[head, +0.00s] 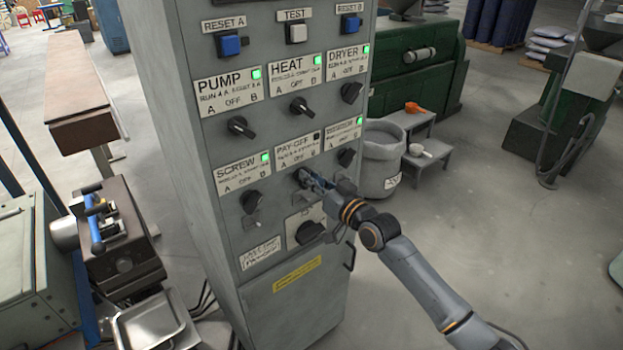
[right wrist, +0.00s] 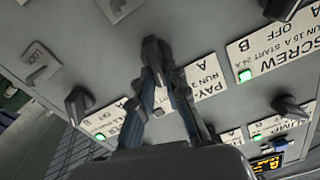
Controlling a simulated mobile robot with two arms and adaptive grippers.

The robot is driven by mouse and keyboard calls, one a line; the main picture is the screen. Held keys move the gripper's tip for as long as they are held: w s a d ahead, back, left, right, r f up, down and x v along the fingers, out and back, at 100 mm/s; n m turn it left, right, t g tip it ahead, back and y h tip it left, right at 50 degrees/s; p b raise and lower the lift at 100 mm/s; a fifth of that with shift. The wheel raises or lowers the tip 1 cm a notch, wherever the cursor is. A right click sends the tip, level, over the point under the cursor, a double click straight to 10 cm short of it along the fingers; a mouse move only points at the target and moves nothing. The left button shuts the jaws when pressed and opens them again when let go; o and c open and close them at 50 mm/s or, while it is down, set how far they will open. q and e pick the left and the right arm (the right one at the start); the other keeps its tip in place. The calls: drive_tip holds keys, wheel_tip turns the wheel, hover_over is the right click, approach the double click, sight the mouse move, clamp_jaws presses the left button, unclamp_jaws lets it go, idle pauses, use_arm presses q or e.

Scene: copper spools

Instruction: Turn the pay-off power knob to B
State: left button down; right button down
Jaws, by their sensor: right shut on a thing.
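The grey control cabinet (head: 210,130) carries a pay-off label (head: 297,147) with a dark lamp; the label also shows in the right wrist view (right wrist: 207,82). The black pay-off knob (head: 302,174) sits below it, partly hidden by my right gripper (head: 309,180). In the right wrist view the knob (right wrist: 152,48) stands between the two fingers of my right gripper (right wrist: 163,78), which is shut on it. Which letter the knob points to is hard to tell. My left gripper is out of view.
The screw knob (head: 252,201) is left of the pay-off knob, another knob (head: 346,157) is to its right, and a larger black switch (head: 309,232) is below. The pump knob (head: 240,127) and heat knob (head: 302,107) are above. A grey bin (head: 382,160) stands behind the cabinet.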

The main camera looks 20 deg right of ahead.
drive_tip(key=m, duration=0.6)
drive_tip(key=shift+w+d+f, duration=0.15)
drive_tip(key=shift+d, duration=0.15)
idle(0.4)
drive_tip(key=c, duration=1.3)
unclamp_jaws()
drive_tip(key=shift+c, duration=0.2)
drive_tip(key=v, duration=1.2)
